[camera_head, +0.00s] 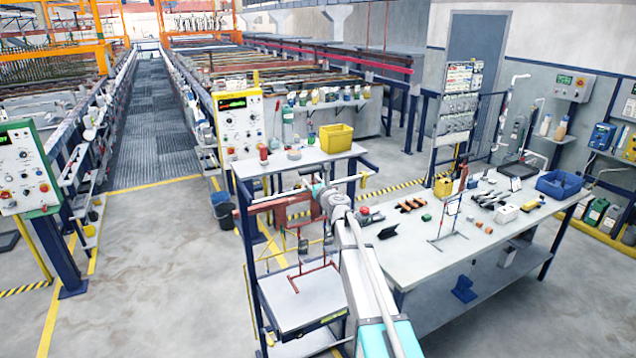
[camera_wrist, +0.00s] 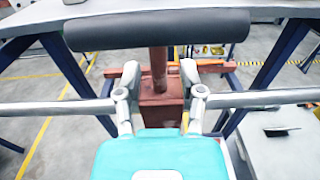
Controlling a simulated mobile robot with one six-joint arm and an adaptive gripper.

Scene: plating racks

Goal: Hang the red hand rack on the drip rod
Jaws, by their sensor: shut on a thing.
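My gripper (camera_head: 322,195) is at the end of the arm, at the small stand in the middle of the head view. In the wrist view, its fingers (camera_wrist: 159,78) are shut on the red hand rack (camera_wrist: 158,62), one on each side of its upright red stem. A black bar-shaped grip crosses above the stem, and a red block shows below. In the head view the rack's red part (camera_head: 275,214) is partly hidden by my gripper. The pale drip rod (camera_head: 347,180) runs across the stand; it also crosses the wrist view (camera_wrist: 50,107). Contact between rack and rod cannot be told.
A tray (camera_head: 325,309) sits low in the stand, with red framework (camera_head: 312,277) above or on it. A workbench (camera_head: 430,262) with tools and a blue bin (camera_head: 559,184) is at right. Behind stands a table with a yellow bin (camera_head: 336,138).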

